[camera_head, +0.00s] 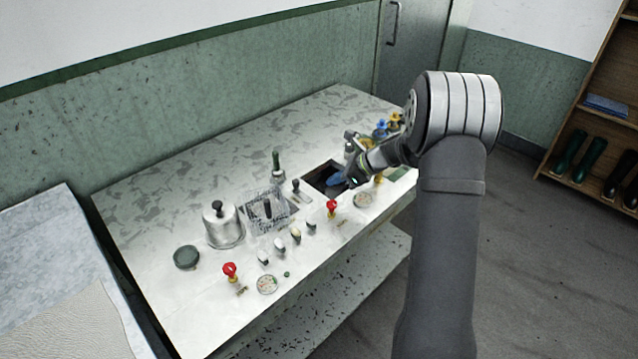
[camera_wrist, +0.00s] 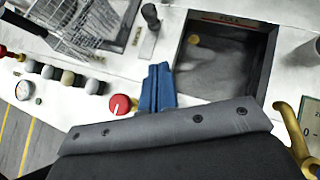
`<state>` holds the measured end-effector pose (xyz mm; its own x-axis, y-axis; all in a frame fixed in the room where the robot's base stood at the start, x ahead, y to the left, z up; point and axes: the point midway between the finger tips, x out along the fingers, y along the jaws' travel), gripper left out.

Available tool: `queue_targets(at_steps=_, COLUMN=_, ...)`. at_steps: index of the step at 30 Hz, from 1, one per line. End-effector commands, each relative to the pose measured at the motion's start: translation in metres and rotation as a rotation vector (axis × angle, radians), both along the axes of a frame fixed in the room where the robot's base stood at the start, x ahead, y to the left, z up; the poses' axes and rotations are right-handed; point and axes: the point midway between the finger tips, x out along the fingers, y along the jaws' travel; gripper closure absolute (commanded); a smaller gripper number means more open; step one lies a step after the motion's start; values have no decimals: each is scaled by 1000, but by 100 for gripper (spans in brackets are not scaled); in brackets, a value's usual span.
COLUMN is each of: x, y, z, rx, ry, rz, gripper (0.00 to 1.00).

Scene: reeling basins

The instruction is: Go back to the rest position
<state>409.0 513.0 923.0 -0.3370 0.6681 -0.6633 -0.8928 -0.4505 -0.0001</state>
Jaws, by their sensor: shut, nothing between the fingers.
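My gripper (camera_head: 336,181) is shut and empty. Its blue fingers also show in the wrist view (camera_wrist: 157,88), pressed together with nothing between them. In the head view, they are over the dark square basin (camera_head: 317,175) set in the speckled bench top. In the wrist view, the fingers appear beside the basin's left edge, and a small yellowish round thing (camera_wrist: 193,39) shows inside the basin (camera_wrist: 252,70). How high the fingers are above the bench is hard to tell.
A wire basket (camera_head: 268,212) sits left of the basin, with a metal pot (camera_head: 222,224) beyond it. Red knobs (camera_head: 331,207) and several small levers line the front. Taps with blue and yellow tops (camera_head: 381,125) stand at the right end. A boot shelf stands far right.

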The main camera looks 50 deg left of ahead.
Motion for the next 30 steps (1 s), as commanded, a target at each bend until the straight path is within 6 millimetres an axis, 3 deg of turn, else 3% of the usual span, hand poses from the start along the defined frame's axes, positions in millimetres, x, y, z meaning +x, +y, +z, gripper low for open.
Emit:
queue_targets(at_steps=6, x=12, y=-23, z=23, rx=1, ry=-1, rz=-1, gripper=100)
queue_targets(at_steps=12, x=15, y=-29, z=28, rx=-1, ry=0, rz=0, gripper=100)
queue_targets(at_steps=23, x=14, y=-27, z=26, rx=-1, ry=0, rz=1, gripper=100)
queue_targets(at_steps=30, x=2, y=-6, z=4, rx=-2, ry=3, rz=2, gripper=100)
